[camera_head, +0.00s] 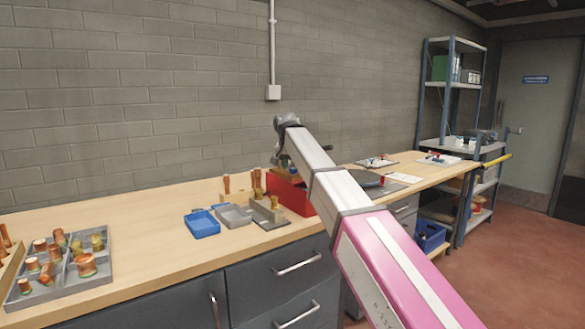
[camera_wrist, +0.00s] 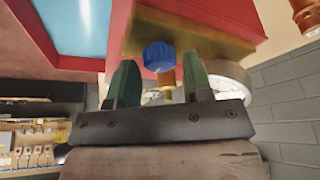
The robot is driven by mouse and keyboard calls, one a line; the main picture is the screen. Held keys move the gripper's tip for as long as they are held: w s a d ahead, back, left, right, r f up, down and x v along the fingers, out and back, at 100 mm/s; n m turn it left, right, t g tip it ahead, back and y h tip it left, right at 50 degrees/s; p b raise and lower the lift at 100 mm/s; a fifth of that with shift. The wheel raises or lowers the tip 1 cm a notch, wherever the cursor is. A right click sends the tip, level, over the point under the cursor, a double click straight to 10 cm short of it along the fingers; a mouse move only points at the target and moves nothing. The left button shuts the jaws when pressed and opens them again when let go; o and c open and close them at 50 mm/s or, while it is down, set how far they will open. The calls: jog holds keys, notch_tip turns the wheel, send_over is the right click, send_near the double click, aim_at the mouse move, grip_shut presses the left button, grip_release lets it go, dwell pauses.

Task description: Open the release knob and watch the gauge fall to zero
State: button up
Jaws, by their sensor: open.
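The blue release knob (camera_wrist: 158,56) shows in the wrist view on a brass-coloured block (camera_wrist: 205,42) fixed to a red body (camera_wrist: 100,20). My gripper (camera_wrist: 159,66) is open, with one dark green finger on each side of the knob. I cannot tell whether either finger touches it. The round pale gauge (camera_wrist: 232,80) is partly hidden behind the right finger, and its dial cannot be read.
The wooden bench (camera_head: 150,225) runs along a grey block wall. A blue tray (camera_head: 202,224) and a grey tray (camera_head: 234,217) stand left of the red unit. A divided tray (camera_head: 62,285) of copper fittings is at the left. Papers (camera_head: 403,178) lie to the right.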

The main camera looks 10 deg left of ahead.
jog(key=shift+w+f, duration=0.15)
jog(key=shift+f, duration=0.3)
jog(key=c, duration=0.7)
jog(key=shift+o, duration=0.3)
